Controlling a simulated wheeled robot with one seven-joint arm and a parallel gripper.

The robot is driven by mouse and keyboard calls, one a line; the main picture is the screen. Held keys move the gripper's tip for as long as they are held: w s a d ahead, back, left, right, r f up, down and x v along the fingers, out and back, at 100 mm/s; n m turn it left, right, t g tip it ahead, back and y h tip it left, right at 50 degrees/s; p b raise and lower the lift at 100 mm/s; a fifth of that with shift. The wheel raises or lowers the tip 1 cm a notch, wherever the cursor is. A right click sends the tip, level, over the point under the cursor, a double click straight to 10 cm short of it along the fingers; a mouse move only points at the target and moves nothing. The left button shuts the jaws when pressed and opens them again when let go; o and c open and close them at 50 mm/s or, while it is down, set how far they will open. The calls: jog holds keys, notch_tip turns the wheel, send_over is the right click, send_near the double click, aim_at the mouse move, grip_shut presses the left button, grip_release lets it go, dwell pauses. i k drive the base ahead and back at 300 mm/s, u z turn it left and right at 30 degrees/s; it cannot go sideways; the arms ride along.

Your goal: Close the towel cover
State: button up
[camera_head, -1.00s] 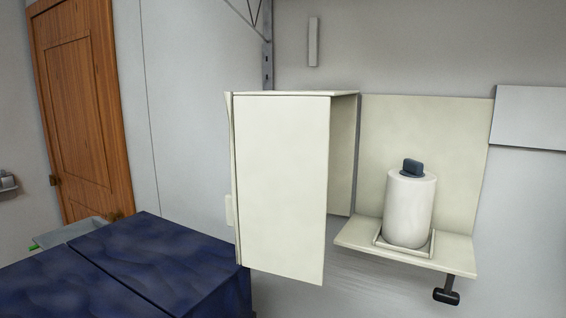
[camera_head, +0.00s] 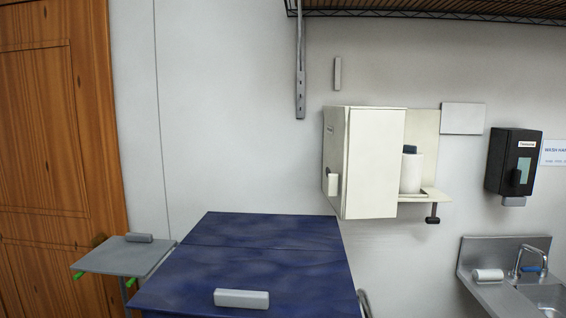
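The towel cover (camera_head: 375,162) is a cream box-like shell on the wall, swung out to the left and open. A small pale handle (camera_head: 333,185) sits on its left side. Behind its right edge a white towel roll (camera_head: 412,174) with a dark top stands on a cream shelf (camera_head: 428,194), partly hidden by the cover. A dark knob (camera_head: 432,218) hangs under the shelf. My gripper is not in view.
A blue-topped bin or counter (camera_head: 250,258) with a grey handle stands below left of the cover. A small grey side table (camera_head: 125,255) is by the wooden door (camera_head: 55,150). A black dispenser (camera_head: 513,162) and a steel sink (camera_head: 515,285) are at the right.

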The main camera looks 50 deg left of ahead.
aim_at(362, 152)
jog(key=k, duration=0.3)
jog(key=u, duration=1.65)
jog(key=i, duration=0.45)
jog(key=z, duration=0.1)
jog(key=k, duration=0.45)
jog(key=z, duration=1.6)
jog(key=i, duration=0.6)
jog(key=u, duration=1.6)
